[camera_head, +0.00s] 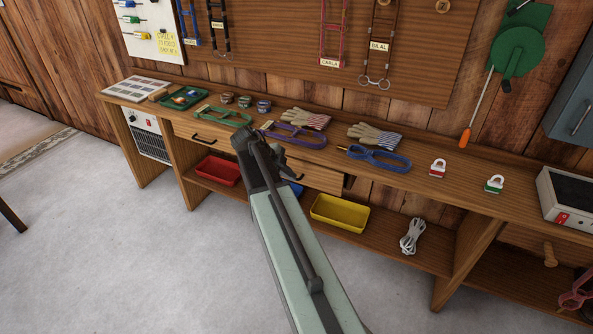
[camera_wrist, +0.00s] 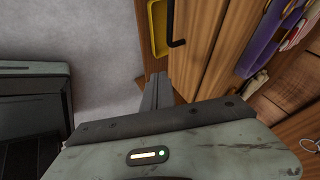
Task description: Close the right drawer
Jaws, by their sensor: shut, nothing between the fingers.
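The right drawer (camera_head: 322,180) is a wooden drawer under the bench top, partly hidden behind my arm in the head view. Its front stands out from the bench, with a dark gap at its right end, so it looks partly open. Its dark handle (camera_head: 298,177) shows beside my arm. In the wrist view the drawer front (camera_wrist: 198,45) and black handle (camera_wrist: 178,22) are at the top. My gripper (camera_wrist: 157,78) is shut and empty, its fingertips near the wooden front, below the handle in the picture. I cannot tell whether they touch. In the head view the fingertips are not clear.
The left drawer (camera_head: 190,134) looks closed. A yellow tray (camera_head: 340,213) and red tray (camera_head: 218,170) stand on the lower shelf. Purple clamp-like item (camera_head: 297,136), gloves (camera_head: 374,137) and padlocks (camera_head: 437,168) lie on the bench top. The grey floor in front is clear.

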